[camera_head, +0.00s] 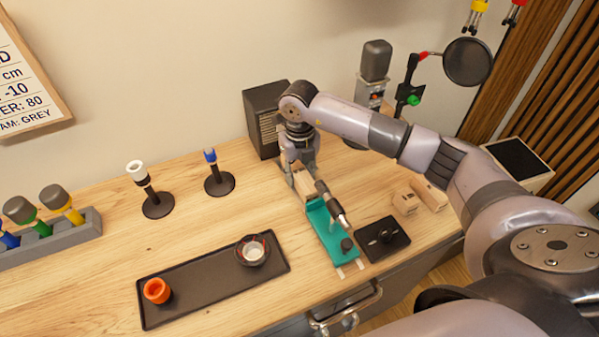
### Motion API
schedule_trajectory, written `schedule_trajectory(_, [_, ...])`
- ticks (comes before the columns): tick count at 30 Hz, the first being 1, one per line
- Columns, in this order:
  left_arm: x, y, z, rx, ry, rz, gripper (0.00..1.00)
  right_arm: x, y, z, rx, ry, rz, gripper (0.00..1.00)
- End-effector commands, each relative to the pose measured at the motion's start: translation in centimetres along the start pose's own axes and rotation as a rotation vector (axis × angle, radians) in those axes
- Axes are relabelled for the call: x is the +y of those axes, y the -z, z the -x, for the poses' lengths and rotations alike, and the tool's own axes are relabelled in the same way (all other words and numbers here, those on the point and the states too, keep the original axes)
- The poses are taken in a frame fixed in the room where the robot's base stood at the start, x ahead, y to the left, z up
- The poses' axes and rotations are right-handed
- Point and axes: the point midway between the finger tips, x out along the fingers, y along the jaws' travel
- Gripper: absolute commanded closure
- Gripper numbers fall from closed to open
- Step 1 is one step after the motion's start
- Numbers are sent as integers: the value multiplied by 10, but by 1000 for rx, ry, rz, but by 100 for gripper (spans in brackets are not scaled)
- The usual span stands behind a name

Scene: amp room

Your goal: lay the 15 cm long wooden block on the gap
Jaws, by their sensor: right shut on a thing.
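My right gripper (300,172) reaches in from the right and points down at the back of the table, in front of a dark box. It is shut on a light wooden block (304,187), partly hidden by the fingers. The block is at the far end of a teal piece (324,230); I cannot tell whether it touches it. Two other wooden blocks, one shorter (405,201) and one longer (430,194), lie on the table to the right. The gap itself cannot be made out. My left gripper is out of view.
A dark tray (213,283) with an orange cup and a bowl is front left. The dark box (264,118) stands behind the gripper.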

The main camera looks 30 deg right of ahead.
Motion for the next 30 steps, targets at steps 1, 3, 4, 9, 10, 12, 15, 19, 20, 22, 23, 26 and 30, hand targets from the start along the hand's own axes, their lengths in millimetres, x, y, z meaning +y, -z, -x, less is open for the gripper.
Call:
schedule_trajectory(1, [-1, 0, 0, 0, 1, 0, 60, 0, 0, 0, -1, 0, 0, 100])
schedule_trajectory(3, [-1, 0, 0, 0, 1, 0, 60, 0, 0, 0, -1, 0, 0, 63])
schedule_trajectory(4, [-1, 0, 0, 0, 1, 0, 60, 0, 0, 0, -1, 0, 0, 61])
schedule_trajectory(9, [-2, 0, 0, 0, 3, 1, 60, 0, 0, 0, -1, 0, 0, 50])
schedule_trajectory(10, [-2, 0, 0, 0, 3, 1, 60, 0, 0, 0, 0, 0, 0, 48])
schedule_trajectory(12, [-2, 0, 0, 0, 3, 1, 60, 0, 0, 0, 0, 0, 0, 44])
schedule_trajectory(15, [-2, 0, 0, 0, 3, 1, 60, 0, 0, 0, 0, 0, 0, 44])
schedule_trajectory(19, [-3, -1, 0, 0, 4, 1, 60, 0, 0, 0, 1, 0, 0, 44])
schedule_trajectory(20, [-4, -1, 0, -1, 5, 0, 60, 0, 0, 0, 0, 0, 0, 44])
schedule_trajectory(22, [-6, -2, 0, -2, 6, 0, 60, 0, 0, 2, 0, 0, 0, 44])
schedule_trajectory(23, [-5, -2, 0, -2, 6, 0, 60, 0, 0, 5, -1, 0, 0, 44])
schedule_trajectory(26, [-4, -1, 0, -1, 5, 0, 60, 0, -1, 17, -3, -1, 0, 44])
schedule_trajectory(30, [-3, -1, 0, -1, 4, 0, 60, 0, -2, 46, -6, -1, 1, 44])
